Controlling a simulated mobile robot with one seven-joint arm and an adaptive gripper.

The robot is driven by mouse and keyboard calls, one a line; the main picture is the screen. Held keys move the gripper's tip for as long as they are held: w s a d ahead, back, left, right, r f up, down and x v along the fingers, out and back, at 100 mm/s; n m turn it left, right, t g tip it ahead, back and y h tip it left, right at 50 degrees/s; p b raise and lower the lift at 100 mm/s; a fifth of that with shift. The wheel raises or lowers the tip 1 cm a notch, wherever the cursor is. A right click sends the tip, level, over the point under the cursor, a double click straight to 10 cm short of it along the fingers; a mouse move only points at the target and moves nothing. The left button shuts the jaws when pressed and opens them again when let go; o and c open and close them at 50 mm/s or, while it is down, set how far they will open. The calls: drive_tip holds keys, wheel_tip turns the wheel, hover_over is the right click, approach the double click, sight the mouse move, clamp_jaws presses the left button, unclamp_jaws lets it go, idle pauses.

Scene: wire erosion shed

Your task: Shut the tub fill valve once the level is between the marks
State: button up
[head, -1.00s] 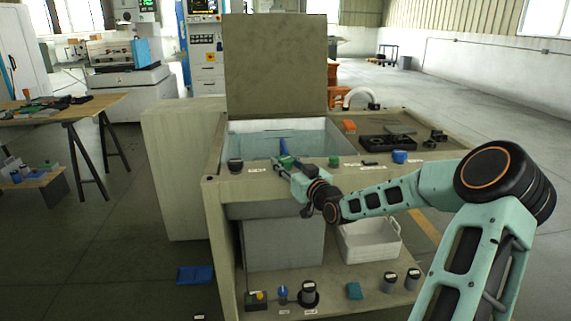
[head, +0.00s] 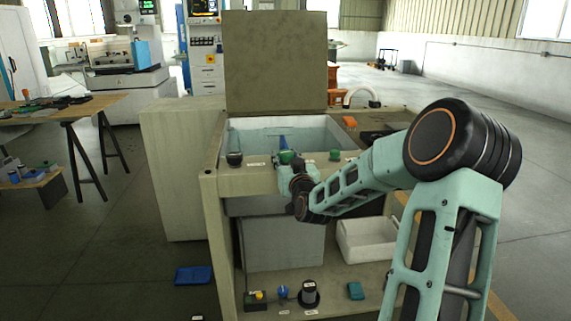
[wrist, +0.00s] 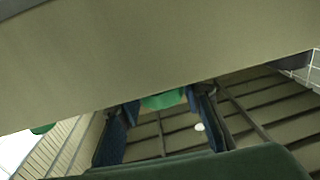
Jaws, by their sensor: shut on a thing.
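The open tub (head: 240,125) with pale walls is set in the bench top, its lid raised behind it. A blue upright part (head: 283,143) stands at its front inner side. The water level and any marks cannot be made out. A green knob (head: 287,157) sits on the front ledge, taken as the fill valve; its label is too small to read. My gripper (head: 290,164) is at this knob. In the wrist view, the blue fingers of my gripper (wrist: 160,125) are closed on the green knob (wrist: 163,100). Its turn position is unclear.
A second green knob (head: 335,155) is to the right on the ledge and a black knob (head: 234,158) to the left. A white bin (head: 365,240) and several small items are on the lower shelf. A blue tray (head: 194,275) lies on the floor.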

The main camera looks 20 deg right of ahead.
drive_tip(key=shift+a+m+g+h+b, duration=0.1)
drive_tip(key=shift+m+g+h+b, duration=0.5)
drive_tip(key=shift+m+h+b, duration=1)
drive_tip(key=shift+h+p, duration=0.4)
drive_tip(key=shift+h, duration=0.2)
drive_tip(key=o, duration=1.2)
drive_tip(key=shift+s, duration=0.1)
drive_tip(key=v, duration=1.1)
drive_tip(key=shift+s, duration=0.35)
drive_tip(key=shift+a+r, duration=0.2)
